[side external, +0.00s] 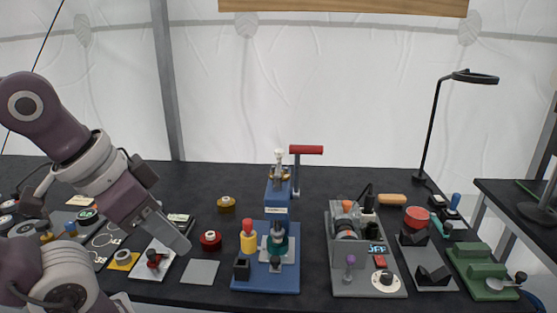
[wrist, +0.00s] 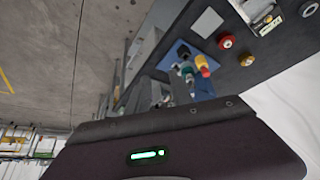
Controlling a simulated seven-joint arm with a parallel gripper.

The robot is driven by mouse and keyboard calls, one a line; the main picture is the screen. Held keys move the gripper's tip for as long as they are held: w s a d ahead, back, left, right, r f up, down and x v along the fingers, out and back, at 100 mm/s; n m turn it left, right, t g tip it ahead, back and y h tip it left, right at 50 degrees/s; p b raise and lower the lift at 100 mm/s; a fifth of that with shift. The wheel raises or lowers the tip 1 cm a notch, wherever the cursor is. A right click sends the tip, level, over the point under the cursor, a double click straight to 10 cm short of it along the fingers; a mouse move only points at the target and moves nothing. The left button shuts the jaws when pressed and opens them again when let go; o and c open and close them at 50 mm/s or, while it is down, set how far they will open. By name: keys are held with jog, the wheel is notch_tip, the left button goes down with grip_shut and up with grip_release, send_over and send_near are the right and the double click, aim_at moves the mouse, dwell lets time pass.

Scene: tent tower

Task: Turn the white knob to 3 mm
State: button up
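A round white knob (side external: 386,278) sits on the front right of a grey machine base (side external: 362,288) in the side external view; its scale is too small to read. Another small white knob (side external: 280,154) tops the blue press (side external: 277,190) in the middle. My gripper (side external: 180,246) is at the left, pointing down and right beside the red spool. It is well left of the grey machine and apart from both white knobs. Nothing is visibly held, and the gap between its fingers cannot be made out. The wrist view shows the bench tilted, with the blue press base (wrist: 178,55).
The blue press, with its red-topped lever (side external: 306,150), stands between my gripper and the grey machine. A red spool (side external: 210,240) and a grey plate (side external: 200,271) lie close to my gripper. A green vise (side external: 482,272) and a lamp (side external: 470,77) are at the right.

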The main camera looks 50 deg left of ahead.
jog(key=w+a+r, duration=0.1)
jog(key=w, duration=0.1)
jog(key=w+r+n, duration=0.1)
jog(key=w+r, duration=0.1)
jog(key=w, duration=0.1)
jog(key=w+a+r+n, duration=0.1)
jog(key=w, duration=0.2)
jog(key=shift+w+a+r+g, duration=0.1)
jog(key=shift+a+r+g, duration=0.2)
jog(key=shift+r, duration=0.05)
grip_shut()
jog(key=w+a+r+n+g+y, duration=0.15)
jog(key=w+a, duration=0.25)
jog(key=w, duration=0.4)
jog(key=w+a+n+y, duration=0.1)
jog(key=w+a+n, duration=0.25)
jog(key=w, duration=0.35)
jog(key=shift+m, duration=0.5)
jog(key=w+a+f, duration=0.1)
jog(key=w+f, duration=0.1)
jog(key=f, duration=0.1)
jog(key=w+a+f, duration=0.1)
jog(key=w+f, duration=0.1)
jog(key=f, duration=0.1)
jog(key=w+a+f, duration=0.2)
jog(key=f, duration=0.1)
jog(key=shift+w+f, duration=0.15)
jog(key=shift+f, duration=0.1)
jog(key=shift+w+a, duration=0.25)
jog(key=shift+w, duration=0.1)
